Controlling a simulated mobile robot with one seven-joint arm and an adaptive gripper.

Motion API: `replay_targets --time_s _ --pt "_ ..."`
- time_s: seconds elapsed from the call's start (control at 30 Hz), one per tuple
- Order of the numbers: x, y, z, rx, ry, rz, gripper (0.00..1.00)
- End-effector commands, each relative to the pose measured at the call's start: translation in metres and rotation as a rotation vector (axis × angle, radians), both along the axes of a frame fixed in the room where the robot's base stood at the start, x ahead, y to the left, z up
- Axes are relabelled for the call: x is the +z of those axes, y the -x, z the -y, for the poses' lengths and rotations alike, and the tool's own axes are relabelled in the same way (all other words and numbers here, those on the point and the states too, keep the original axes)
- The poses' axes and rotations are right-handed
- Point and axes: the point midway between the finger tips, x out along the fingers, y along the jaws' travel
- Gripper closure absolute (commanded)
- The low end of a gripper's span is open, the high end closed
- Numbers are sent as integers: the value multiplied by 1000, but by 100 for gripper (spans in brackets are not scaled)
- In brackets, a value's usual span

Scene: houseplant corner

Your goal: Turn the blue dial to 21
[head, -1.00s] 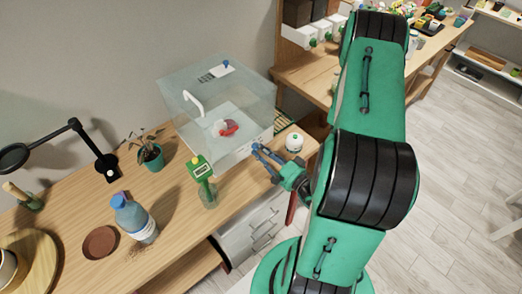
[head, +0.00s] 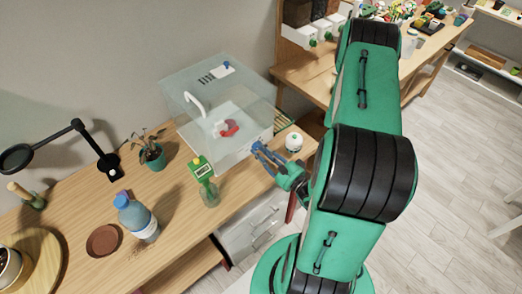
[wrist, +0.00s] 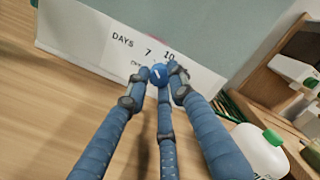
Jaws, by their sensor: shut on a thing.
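The blue dial (wrist: 159,73) sits on the white label strip (wrist: 125,45) along the lower front of a clear box (head: 190,125). A pale mark shows on the dial's face. The strip reads "DAYS", "7" and "10"; the other figures, including any 21, are hidden by my fingers or unreadable. My gripper (wrist: 158,76) has its blue fingers closed around the dial. In the head view my gripper (head: 257,148) reaches the box's front from the right, and its fingers hide the dial there.
A white round bottle with a green cap (head: 293,142) stands just right of my gripper. A blue-capped bottle (head: 135,217), a brown saucer (head: 103,240) and a potted plant (head: 152,155) are farther left.

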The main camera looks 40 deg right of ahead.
Motion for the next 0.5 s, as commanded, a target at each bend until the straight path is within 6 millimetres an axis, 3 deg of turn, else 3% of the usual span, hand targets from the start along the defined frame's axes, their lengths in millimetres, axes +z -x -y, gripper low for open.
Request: replay_targets --time_s 0.23,0.27,0.33,0.5 --pt "-1 0 0 0 0 -1 100" --pt "-1 0 0 0 0 -1 74" --pt "-1 0 0 0 0 -1 60" --pt "0 0 0 0 1 -1 58"
